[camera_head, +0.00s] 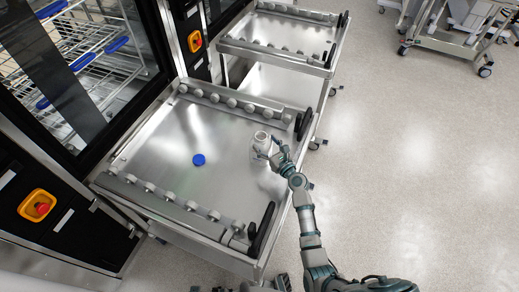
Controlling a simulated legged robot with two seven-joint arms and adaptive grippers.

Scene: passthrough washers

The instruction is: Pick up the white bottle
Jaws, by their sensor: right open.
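The white bottle (262,142) stands upright on the near steel cart top (180,140), close to its right edge. Its mouth faces up and looks uncapped. My right gripper (272,158) is at the bottle's near right side, with its fingers beside the bottle's body. The fingers are small here, and I cannot tell whether they touch it. A round blue cap (199,160) lies on the cart top to the left of the bottle. My left gripper is not in view.
Roller rows and black handles (262,230) edge the near cart. A second cart (280,35) stands behind it. A washer with a glass door and wire racks (85,60) is at the left. Open floor (420,160) lies to the right, with a wheeled trolley (455,30) at the back.

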